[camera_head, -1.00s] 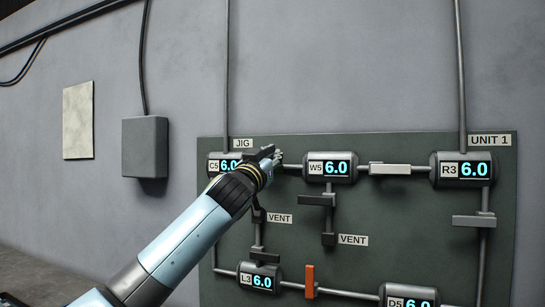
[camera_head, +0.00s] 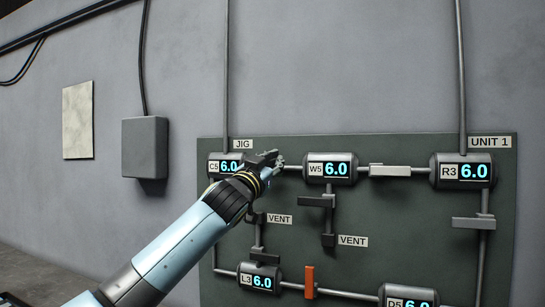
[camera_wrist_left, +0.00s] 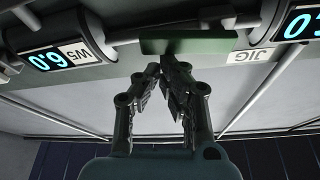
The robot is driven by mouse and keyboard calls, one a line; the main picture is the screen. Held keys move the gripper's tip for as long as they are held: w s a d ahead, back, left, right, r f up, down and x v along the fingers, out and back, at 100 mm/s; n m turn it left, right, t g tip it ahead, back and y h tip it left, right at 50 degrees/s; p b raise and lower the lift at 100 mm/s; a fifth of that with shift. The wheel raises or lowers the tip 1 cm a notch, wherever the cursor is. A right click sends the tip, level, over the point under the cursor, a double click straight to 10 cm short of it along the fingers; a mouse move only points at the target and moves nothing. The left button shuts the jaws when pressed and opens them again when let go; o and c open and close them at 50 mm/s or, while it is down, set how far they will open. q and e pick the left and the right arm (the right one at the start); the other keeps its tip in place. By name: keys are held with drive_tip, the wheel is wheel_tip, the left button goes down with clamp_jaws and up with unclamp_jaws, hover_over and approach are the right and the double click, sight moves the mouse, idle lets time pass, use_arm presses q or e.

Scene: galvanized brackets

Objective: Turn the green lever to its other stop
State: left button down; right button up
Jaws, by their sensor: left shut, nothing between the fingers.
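The green lever (camera_wrist_left: 190,46) shows in the left wrist view, where the picture is upside down. It is a flat bar lying roughly along the pipe between the W5 and C5 gauges. In the head view the lever is hidden behind my gripper. My left gripper (camera_head: 273,158) is at the pipe between these gauges. In the left wrist view my left gripper's fingertips (camera_wrist_left: 165,65) are together and empty, close to the lever's face. I cannot tell whether they touch it. My right gripper is in neither view.
The panel (camera_head: 400,226) carries gauges C5 (camera_head: 214,167), W5 (camera_head: 330,168) and R3 (camera_head: 461,171). A light grey lever (camera_head: 390,171), an orange lever (camera_head: 310,282) and several dark grey levers stick out nearby. A grey box (camera_head: 145,147) hangs on the wall at left.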

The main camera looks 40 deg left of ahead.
use_arm(q)
wheel_tip(320, 180, down, 7)
drive_tip(key=a+m+h+b, duration=0.1)
drive_tip(key=a+m+b, duration=0.1)
drive_tip(key=b, duration=0.4)
drive_tip(key=shift+s+a+f+m+h, duration=0.15)
drive_tip(key=shift+s+a+m+h, duration=0.15)
drive_tip(key=shift+m, duration=0.3)
idle(0.5)
drive_tip(key=shift+s, duration=0.1)
drive_tip(key=v, duration=1.1)
drive_tip(key=shift+s, duration=0.4)
drive_tip(key=shift+f+b, duration=0.15)
drive_tip(key=shift+b, duration=0.15)
